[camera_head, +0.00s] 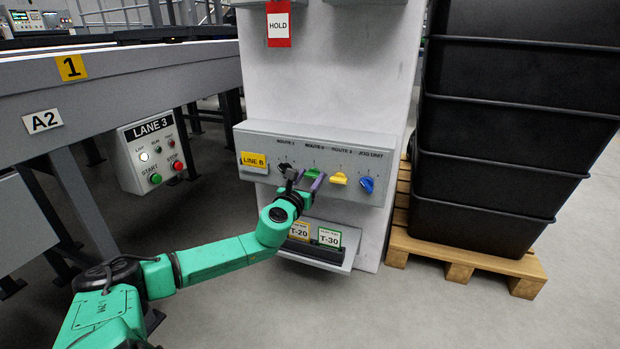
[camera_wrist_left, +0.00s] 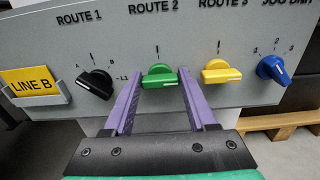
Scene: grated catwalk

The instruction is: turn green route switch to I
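The green route switch (camera_head: 312,173) is under the ROUTE 2 label on the grey panel (camera_head: 262,139). In the left wrist view the green switch (camera_wrist_left: 160,76) has its bar lying roughly level, and an I mark shows above it. My left gripper (camera_head: 309,183) is at the panel. In the left wrist view its purple fingers (camera_wrist_left: 160,92) are open, one on each side of the green switch. I cannot tell if either finger touches it. My right gripper is not in view.
A black switch (camera_wrist_left: 96,84) is left of the fingers; a yellow switch (camera_wrist_left: 220,72) and a blue switch (camera_wrist_left: 274,69) are to the right. Below the panel is a holder with T-20 and T-30 cards (camera_head: 329,238). Black crates (camera_head: 500,140) stand on a pallet (camera_head: 460,256) at right.

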